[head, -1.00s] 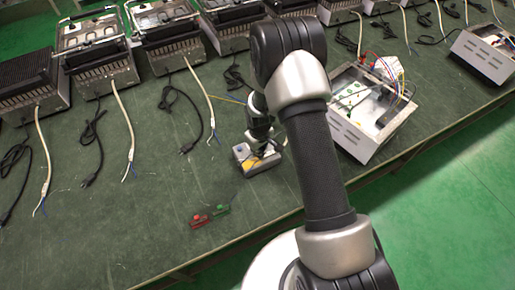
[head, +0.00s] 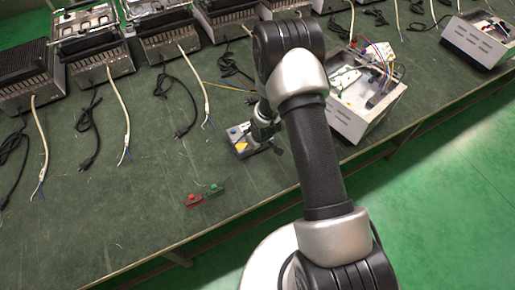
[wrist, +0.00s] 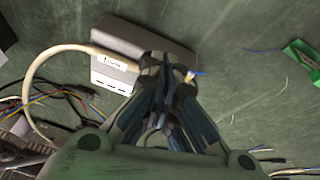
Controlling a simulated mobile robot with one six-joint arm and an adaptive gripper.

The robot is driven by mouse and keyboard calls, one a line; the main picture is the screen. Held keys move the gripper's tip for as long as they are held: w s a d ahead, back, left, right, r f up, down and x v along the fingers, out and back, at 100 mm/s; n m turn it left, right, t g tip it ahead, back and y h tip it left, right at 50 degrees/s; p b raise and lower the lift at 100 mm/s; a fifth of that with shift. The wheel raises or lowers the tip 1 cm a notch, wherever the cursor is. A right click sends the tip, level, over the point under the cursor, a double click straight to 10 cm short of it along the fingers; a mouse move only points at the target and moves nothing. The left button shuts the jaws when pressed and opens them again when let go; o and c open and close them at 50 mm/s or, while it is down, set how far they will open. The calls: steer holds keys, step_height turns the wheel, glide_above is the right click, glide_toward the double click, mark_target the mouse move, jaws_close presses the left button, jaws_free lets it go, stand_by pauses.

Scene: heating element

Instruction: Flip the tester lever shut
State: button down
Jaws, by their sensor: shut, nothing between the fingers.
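In the wrist view the box (wrist: 120,35) is at the upper middle, with a white label and a pale cable. My gripper (head: 266,130) is over the right part of the tester, pointing down. In the wrist view its fingertips (wrist: 163,70) are together and empty, at the box's near right side. I cannot tell whether they touch it. The lever is not clearly visible; the fingers cover that part of the box.
A red clip (head: 194,201) and a green clip (head: 215,190) lie in front of the tester. An open white housing (head: 352,119) with wires stands to the right. Heaters (head: 105,65) with loose cables line the back. The front left bench is clear.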

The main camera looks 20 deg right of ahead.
steer(key=shift+s+f+b, duration=0.1)
steer(key=shift+f+b, duration=0.4)
steer(key=shift+f, duration=0.2)
